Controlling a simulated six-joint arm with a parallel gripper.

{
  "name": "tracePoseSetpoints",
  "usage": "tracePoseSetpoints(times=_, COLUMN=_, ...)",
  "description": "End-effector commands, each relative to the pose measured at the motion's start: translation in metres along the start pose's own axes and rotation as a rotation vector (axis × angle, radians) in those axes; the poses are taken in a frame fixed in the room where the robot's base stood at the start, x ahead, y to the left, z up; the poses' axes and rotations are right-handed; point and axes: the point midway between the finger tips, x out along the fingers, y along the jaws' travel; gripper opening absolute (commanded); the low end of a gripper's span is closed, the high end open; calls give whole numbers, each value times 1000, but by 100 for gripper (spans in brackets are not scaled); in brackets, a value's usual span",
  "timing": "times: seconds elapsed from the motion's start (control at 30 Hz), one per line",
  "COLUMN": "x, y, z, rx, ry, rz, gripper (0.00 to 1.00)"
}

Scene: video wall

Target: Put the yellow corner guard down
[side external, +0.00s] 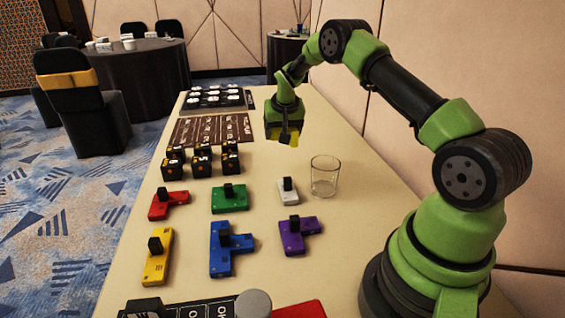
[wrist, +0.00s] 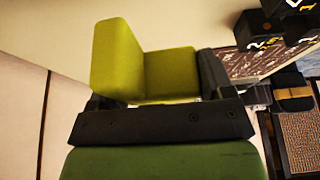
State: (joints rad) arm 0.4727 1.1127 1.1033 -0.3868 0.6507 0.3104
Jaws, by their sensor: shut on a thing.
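The yellow corner guard (side external: 294,139) is in my gripper (side external: 286,138), held up over the far right part of the table in the side external view. In the wrist view the guard (wrist: 118,58) is a yellow-green L-shaped piece, with one face standing up at the left and a lower face at the right. The dark fingers of my gripper (wrist: 152,88) sit at its left and right sides. The gap between the guard and the tabletop is hard to judge.
A clear glass (side external: 325,176) stands nearer the base. Black cubes (side external: 202,160), a brown printed mat (side external: 212,130) and a black tray (side external: 216,106) lie left. Coloured blocks with black knobs, such as the green one (side external: 229,199), lie nearer. Bare tabletop surrounds the spot under my gripper.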

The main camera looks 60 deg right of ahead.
Motion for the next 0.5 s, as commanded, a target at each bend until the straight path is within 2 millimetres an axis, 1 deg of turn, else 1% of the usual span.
tracePoseSetpoints(times=0.03, x=11, y=0, z=6, rx=0, ry=-5, rz=1, gripper=51)
tracePoseSetpoints(times=0.1, x=22, y=0, z=10, rx=-1, ry=-5, rz=1, gripper=51)
tracePoseSetpoints(times=0.27, x=36, y=-1, z=16, rx=-1, ry=-1, rz=0, gripper=51)
tracePoseSetpoints(times=0.5, x=68, y=-1, z=29, rx=-2, ry=-2, rz=0, gripper=51)
